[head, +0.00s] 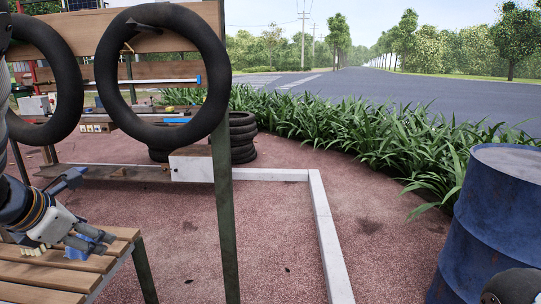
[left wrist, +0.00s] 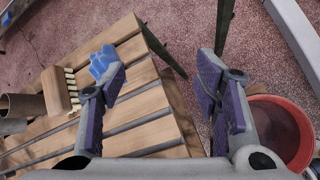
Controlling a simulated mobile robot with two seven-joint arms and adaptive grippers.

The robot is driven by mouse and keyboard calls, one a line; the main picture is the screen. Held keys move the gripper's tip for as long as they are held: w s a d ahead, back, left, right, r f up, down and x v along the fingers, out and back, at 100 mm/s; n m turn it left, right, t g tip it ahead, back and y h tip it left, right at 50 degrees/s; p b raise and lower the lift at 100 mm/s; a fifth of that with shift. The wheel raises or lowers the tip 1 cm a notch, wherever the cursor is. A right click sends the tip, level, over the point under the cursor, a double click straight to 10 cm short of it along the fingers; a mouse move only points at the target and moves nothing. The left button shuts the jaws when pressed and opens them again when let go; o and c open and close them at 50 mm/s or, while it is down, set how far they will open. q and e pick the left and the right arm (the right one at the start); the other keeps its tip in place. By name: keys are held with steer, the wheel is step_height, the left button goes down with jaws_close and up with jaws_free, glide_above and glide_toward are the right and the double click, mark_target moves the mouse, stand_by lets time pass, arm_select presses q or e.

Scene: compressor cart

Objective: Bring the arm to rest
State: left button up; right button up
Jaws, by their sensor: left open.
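My left gripper (head: 92,240) is at the lower left in the head view, over the slatted wooden bench (head: 40,278). In the left wrist view its two fingers stand wide apart (left wrist: 163,90), with nothing between them. The gap looks down on the bench's edge and the reddish ground. A blue lumpy object (left wrist: 103,60) shows beside the left finger, on or above the bench slats. My right gripper is not in view.
A wooden block with pale bristles (left wrist: 60,92) lies on the bench. A red bucket (left wrist: 284,128) stands beyond the right finger. A rack with hanging tyres (head: 99,72) is close ahead. A blue barrel (head: 492,225) stands at right. Ground between is mostly clear.

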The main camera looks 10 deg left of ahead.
arm_select(q)
steer(key=s+d+f+m+g+y, duration=0.25)
steer(key=s+f+m+g, duration=0.35)
steer(key=s+f+m, duration=0.85)
steer(key=s+d+f+m+g+y, duration=0.1)
steer(key=s+d+f+m+g, duration=0.35)
steer(key=s+f, duration=1.1)
steer(key=s+d+m+h+p, duration=0.1)
steer(key=s+d+m+h, duration=0.3)
steer(key=s+d+m, duration=0.6)
steer(key=shift+s+d+f+m, duration=0.3)
steer(key=shift+d+f+m, duration=0.15)
steer(key=shift+d+m, duration=0.3)
steer(key=shift+a, duration=0.1)
